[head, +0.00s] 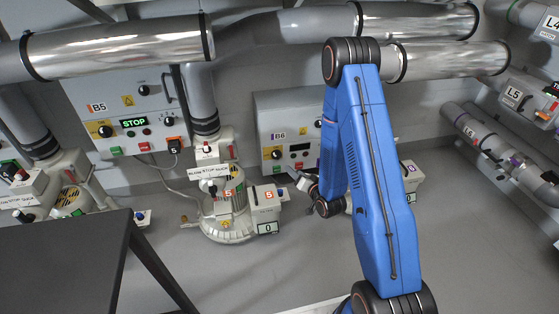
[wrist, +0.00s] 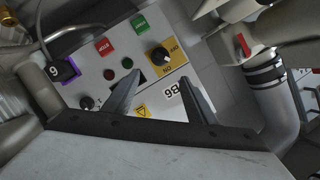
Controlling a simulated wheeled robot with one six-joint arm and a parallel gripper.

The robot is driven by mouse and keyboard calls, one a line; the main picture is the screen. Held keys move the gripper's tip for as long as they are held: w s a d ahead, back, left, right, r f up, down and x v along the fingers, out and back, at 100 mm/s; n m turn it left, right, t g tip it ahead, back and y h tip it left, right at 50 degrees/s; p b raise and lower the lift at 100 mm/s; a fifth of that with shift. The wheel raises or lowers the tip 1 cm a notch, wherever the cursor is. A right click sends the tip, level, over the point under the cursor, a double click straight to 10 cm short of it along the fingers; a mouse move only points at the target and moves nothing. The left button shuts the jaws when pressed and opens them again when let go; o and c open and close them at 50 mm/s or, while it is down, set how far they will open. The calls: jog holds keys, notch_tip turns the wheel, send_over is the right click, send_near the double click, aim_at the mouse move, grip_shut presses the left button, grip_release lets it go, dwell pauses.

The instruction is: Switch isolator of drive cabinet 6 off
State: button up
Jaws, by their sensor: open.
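Drive cabinet B6 (head: 262,110) is a grey box on the back wall, partly hidden behind my blue arm. Its isolator (head: 276,155) is a black rotary knob on a yellow plate at the lower left. In the wrist view the cabinet face (wrist: 95,75) appears turned over, with its B6 label near the right finger. There the isolator knob (wrist: 159,56) sits on its yellow plate beyond the fingertips; its exact pointing is hard to tell. My gripper (wrist: 160,78) is open and empty, apart from the knob. In the head view my gripper (head: 303,181) is low before the cabinet.
A grey pipe (wrist: 278,110) runs at right. Cabinet B5 (head: 150,95), showing STOP, stands left. A dark table (head: 65,260) is front left.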

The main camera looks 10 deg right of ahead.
aim_at(277, 157)
jog(key=w+a+f, duration=0.1)
jog(key=w, duration=0.3)
jog(key=w+a+f+m+y, duration=0.1)
jog(key=w, duration=0.4)
jog(key=w+a+f+m, duration=0.1)
jog(key=w+a, duration=0.1)
jog(key=w, duration=0.3)
jog(key=shift+w+f, duration=0.2)
jog(key=shift+f, duration=0.2)
jog(key=c, duration=1)
